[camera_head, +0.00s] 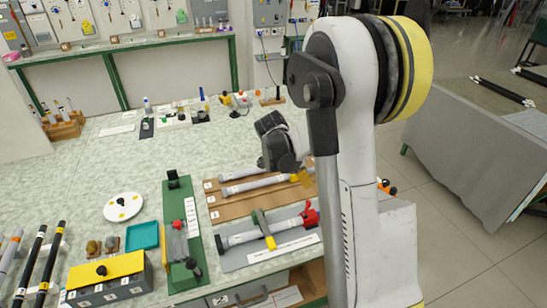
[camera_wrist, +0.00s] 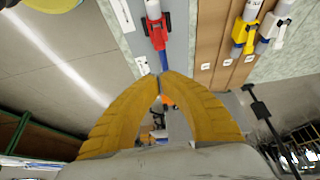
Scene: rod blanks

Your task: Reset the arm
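Light grey rods (camera_head: 262,184) lie on the brown board.
A grey board (camera_head: 235,262) carries a rod with a red clamp (camera_head: 310,214) and a yellow-green clamp (camera_head: 264,230). A green fixture (camera_head: 176,215), teal tray (camera_head: 142,236), white disc (camera_head: 123,206) and yellow-topped box (camera_head: 105,268) stand left.

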